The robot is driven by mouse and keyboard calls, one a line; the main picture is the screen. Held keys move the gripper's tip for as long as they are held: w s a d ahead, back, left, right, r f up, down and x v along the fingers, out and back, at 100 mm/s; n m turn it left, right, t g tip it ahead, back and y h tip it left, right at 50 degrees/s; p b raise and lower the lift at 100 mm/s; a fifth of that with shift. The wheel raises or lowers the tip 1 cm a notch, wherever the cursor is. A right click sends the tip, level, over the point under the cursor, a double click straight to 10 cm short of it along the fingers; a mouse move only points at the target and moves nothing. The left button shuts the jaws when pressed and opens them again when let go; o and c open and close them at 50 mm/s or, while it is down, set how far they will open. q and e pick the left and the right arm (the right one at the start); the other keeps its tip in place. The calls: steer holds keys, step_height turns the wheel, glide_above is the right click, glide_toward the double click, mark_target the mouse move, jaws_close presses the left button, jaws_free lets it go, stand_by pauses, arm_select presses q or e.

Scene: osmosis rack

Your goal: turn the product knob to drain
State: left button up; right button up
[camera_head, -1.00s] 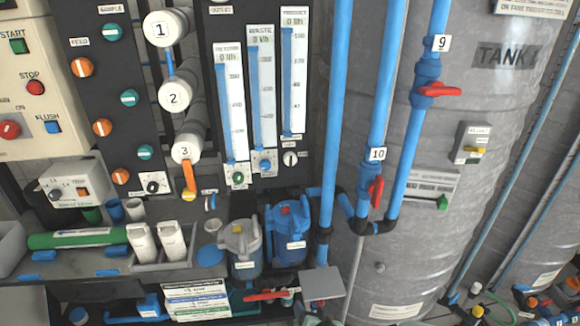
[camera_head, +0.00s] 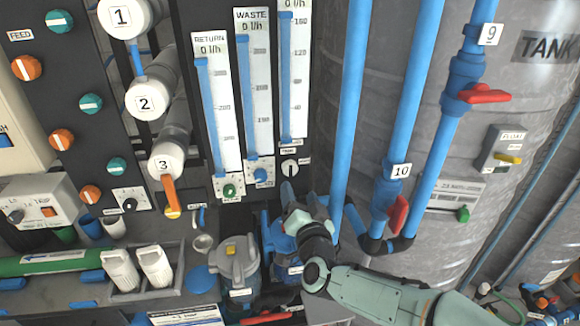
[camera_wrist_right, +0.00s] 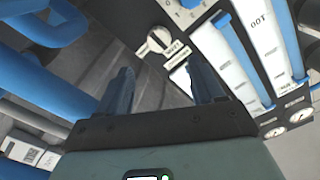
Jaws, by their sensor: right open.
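The product knob (camera_head: 289,167) is a small round white knob with a dark pointer line. In the head view it sits on the black panel below the right-hand flow meter, its line near upright. In the right wrist view the knob (camera_wrist_right: 160,40) is ahead of the fingertips, with a small label beside it. My right gripper (camera_head: 290,192) is just below the knob in the head view. In the wrist view my right gripper (camera_wrist_right: 160,82) is open, its two dark fingers apart with nothing between them. It appears clear of the knob. My left gripper is not in view.
Blue vertical pipes (camera_head: 350,120) run close to the right of the knob, with red valve handles (camera_head: 484,94). A green knob (camera_head: 229,190) and a blue knob (camera_head: 260,175) sit to its left. Filter housings (camera_head: 238,262) stand below. A grey tank (camera_head: 480,215) is behind the pipes.

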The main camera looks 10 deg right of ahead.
mark_target(291, 170)
steer(key=w, duration=1.1)
steer(key=shift+w, duration=0.1)
steer(key=c, duration=1)
